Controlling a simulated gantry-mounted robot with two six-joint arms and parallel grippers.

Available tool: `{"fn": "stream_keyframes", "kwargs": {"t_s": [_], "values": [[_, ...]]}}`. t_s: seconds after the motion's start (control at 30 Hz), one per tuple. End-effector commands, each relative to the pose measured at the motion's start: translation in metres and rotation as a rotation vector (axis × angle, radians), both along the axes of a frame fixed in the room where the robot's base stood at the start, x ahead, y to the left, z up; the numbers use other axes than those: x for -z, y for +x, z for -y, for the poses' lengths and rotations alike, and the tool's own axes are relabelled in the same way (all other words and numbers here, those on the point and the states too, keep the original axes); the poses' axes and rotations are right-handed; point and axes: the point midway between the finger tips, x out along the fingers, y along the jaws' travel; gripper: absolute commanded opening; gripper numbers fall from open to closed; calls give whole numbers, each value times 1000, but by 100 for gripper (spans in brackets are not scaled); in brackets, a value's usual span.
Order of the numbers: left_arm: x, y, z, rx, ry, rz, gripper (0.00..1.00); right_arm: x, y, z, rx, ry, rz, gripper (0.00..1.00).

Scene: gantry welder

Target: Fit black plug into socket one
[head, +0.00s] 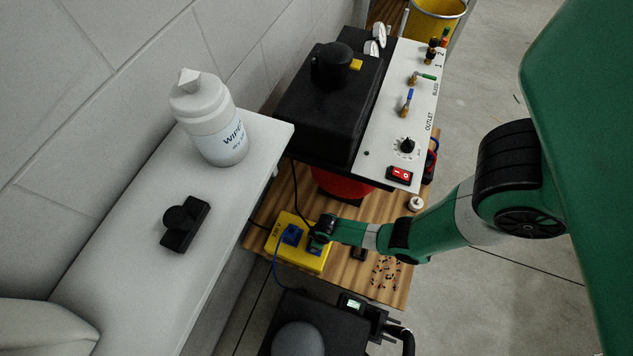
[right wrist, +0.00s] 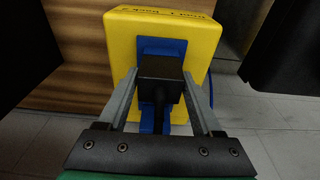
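A yellow socket box (head: 312,264) sits on the wooden board, with a blue socket or plug (head: 291,235) on its top and a blue cable at its side. My right gripper (head: 318,236) is over the box's right part. In the right wrist view, its two fingers (right wrist: 160,80) close on the sides of the black plug (right wrist: 160,72), whose cord runs back between them. The plug covers the middle of a blue socket (right wrist: 161,46) on the yellow box (right wrist: 119,42). I cannot tell how deep the plug sits. My left gripper is out of view.
A black machine with a white control panel (head: 398,130) stands behind the box. A grey ledge at left holds a wipes bottle (head: 213,125) and a black knobbed part (head: 184,224). Small loose bits (head: 385,273) lie on the wooden board (head: 350,278). Black equipment stands in front.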

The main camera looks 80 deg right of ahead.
Motion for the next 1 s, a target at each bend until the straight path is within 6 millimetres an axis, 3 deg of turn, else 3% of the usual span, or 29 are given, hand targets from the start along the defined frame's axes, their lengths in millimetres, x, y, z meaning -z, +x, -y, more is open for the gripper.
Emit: {"fn": "stream_keyframes", "kwargs": {"t_s": [0.03,0.13,0.47,0.67,0.8,1.0], "values": [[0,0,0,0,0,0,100,-1,0,0,0,0,0,78],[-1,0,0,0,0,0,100,0,0,0,0,0,0,94],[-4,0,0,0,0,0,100,-4,-1,0,0,0,0,94],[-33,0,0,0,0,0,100,-42,-5,-1,0,0,2,94],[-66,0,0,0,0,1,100,-79,-10,-2,0,0,0,94],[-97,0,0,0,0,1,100,-110,-15,-4,0,0,-1,94]]}}
